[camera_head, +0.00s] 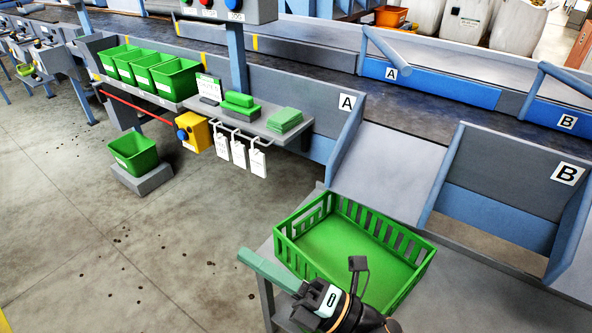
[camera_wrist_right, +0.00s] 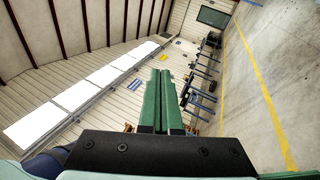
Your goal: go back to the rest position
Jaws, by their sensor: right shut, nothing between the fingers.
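My right gripper (camera_head: 248,259) is in the lower middle of the head view, with its green fingers pointing to the left. It appears in front of the near left corner of the green slatted crate (camera_head: 408,240); I cannot tell the gap between them. In the right wrist view the two green fingers (camera_wrist_right: 161,75) lie against each other, shut and empty. My left gripper is not in view.
The crate is empty and stands on a grey table below chute A (camera_head: 385,172). Chute B (camera_head: 500,215) is to its right. Green bins (camera_head: 178,80) and a shelf with green pads (camera_head: 285,121) stand at the back left. Open concrete floor (camera_head: 80,230) lies left.

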